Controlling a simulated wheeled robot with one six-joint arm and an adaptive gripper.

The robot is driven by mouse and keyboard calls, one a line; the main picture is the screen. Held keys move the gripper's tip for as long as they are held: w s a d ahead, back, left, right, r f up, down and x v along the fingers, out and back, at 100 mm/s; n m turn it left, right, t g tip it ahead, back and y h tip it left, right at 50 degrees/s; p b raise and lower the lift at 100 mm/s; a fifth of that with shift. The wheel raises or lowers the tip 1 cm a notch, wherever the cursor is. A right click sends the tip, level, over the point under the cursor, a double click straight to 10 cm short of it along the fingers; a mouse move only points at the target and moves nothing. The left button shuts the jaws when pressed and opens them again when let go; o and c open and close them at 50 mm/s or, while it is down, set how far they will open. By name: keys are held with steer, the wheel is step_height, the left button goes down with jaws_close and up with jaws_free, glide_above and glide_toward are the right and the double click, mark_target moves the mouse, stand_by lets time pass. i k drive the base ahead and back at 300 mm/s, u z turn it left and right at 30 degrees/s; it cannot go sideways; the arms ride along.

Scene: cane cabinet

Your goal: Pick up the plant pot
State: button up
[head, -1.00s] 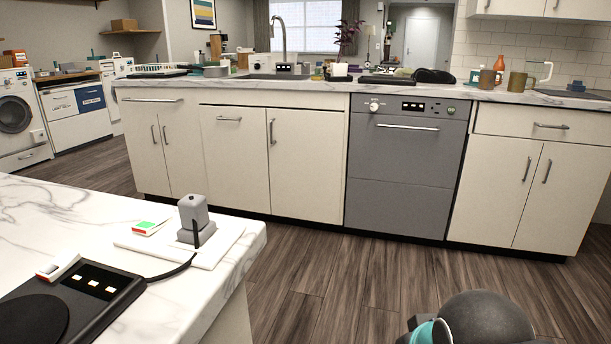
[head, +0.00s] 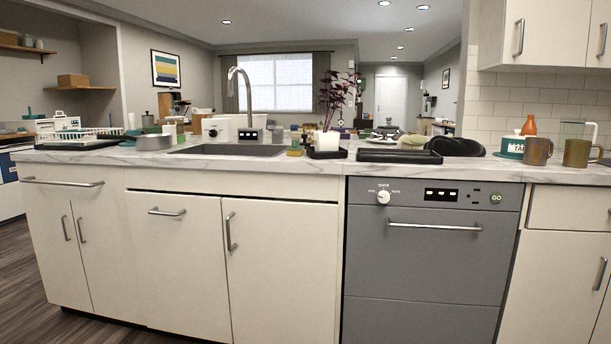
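A plant pot (head: 327,142) stands upright on the marble counter, behind the seam between the white cabinets and the grey dishwasher. It is small and white, and a dark purple leafy plant (head: 337,97) rises from it. It appears to sit on a small black tray or mat (head: 327,154). My gripper is not in the head view, so its state and what it may hold are hidden.
The sink and faucet (head: 240,95) are left of the pot. A black tray (head: 400,156) and a dark rounded object (head: 458,146) lie to its right. Brown mugs (head: 537,150) stand farther right. The dishwasher (head: 428,260) and cabinets (head: 280,265) form the counter front.

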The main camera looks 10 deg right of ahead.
mark_target(323, 140)
steer(key=i, duration=1.5)
steer(key=u, duration=1.6)
steer(key=i, duration=0.2)
steer(key=z, duration=0.5)
